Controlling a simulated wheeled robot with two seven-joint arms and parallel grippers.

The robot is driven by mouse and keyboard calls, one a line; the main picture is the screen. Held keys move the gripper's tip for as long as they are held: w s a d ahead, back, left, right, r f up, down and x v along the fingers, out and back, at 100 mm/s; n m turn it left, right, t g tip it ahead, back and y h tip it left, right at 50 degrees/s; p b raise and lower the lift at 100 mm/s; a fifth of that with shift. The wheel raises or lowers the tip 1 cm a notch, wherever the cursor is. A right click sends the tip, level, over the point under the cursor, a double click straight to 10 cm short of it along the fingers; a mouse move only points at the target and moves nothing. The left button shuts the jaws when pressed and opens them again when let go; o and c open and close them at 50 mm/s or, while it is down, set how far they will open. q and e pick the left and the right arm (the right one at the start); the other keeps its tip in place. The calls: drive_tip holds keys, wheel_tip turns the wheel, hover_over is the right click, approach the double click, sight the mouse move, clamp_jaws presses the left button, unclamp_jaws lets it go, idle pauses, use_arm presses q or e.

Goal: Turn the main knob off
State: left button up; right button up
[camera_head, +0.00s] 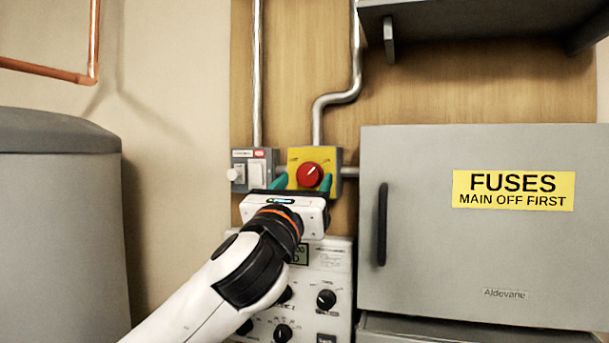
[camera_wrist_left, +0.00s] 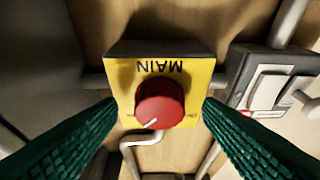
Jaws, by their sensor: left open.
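The main knob (camera_head: 309,174) is a round red dial on a yellow switch box (camera_head: 294,158) fixed to the wooden board. In the left wrist view, the knob (camera_wrist_left: 160,104) sits in the middle, and the yellow plate (camera_wrist_left: 187,71) reads MAIN upside down. A white pointer line shows on the knob's face; in the head view it slants up to the right. My left gripper (camera_head: 303,182) is open, its green fingers on either side of the knob. In the wrist view the fingers (camera_wrist_left: 160,120) stand apart from the knob. My right gripper is not in view.
A grey switch box (camera_head: 253,170) with a white rocker stands left of the main switch. A grey fuse cabinet (camera_head: 480,255) with a black handle is at right. A panel with black knobs (camera_head: 326,299) lies below. Metal conduits (camera_head: 258,80) run above.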

use_arm(q)
drive_tip(key=shift+w+d+r, duration=0.1)
drive_tip(key=shift+w+r, duration=0.05)
drive_tip(key=shift+w, duration=0.25)
drive_tip(key=shift+c, duration=0.3)
drive_tip(key=c, duration=0.9)
